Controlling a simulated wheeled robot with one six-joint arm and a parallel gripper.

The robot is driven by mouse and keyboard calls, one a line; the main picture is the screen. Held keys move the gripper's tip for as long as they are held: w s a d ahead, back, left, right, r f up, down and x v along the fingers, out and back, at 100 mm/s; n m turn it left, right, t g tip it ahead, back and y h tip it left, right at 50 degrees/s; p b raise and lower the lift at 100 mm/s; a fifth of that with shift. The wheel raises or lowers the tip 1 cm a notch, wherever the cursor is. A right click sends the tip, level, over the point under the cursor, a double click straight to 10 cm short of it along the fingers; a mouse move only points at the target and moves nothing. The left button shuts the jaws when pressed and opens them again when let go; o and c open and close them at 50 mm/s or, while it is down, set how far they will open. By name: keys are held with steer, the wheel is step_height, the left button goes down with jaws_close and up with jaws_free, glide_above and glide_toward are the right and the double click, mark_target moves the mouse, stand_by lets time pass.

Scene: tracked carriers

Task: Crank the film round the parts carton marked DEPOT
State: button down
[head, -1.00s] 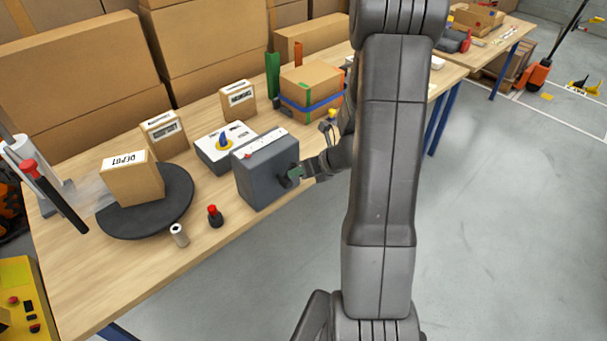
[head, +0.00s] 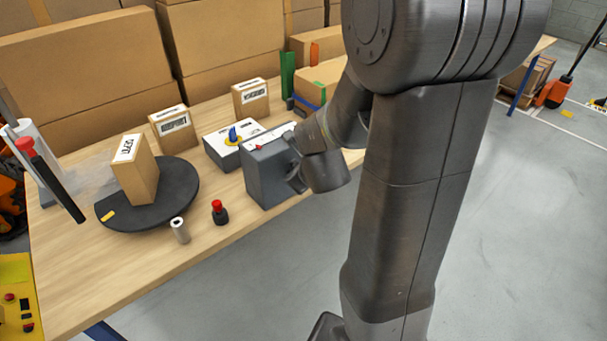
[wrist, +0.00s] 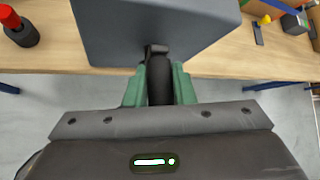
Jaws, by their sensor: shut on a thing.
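The DEPOT carton (head: 136,182) stands upright on the black turntable (head: 183,196), which has a yellow mark near its front edge. Clear film (head: 92,178) stretches from the white roll (head: 28,152) at the left towards the carton; how much is wrapped on it I cannot tell. The grey crank box (head: 262,178) stands right of the turntable. In the wrist view, my gripper (wrist: 159,92) has its green fingers shut on the black crank handle (wrist: 159,84), in front of the grey box. In the head view my wrist mostly hides the fingers.
A white-topped box with a blue knob (head: 233,136) stands behind the crank box. A red-capped black button (head: 219,212) and a small grey cylinder (head: 180,230) stand near the table's front edge. Two labelled cartons (head: 172,127) (head: 250,98) stand behind.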

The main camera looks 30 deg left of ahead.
steer(key=s+a+f+n+t+b, duration=0.1)
steer(key=s+f+n+t+b, duration=0.3)
steer(key=b, duration=2)
steer(key=f+n+t, duration=0.1)
steer(key=n+t, duration=0.2)
steer(key=t, duration=0.3)
steer(key=shift+s+a+n+b, duration=0.2)
steer(key=shift+a+n+b, duration=0.1)
steer(key=shift+a+b, duration=0.1)
steer(key=shift+r, duration=0.15)
steer(key=c, duration=1.2)
jaws_free()
steer(key=v, duration=1.3)
steer(key=shift+s+p, duration=0.35)
steer(key=shift+p, duration=0.1)
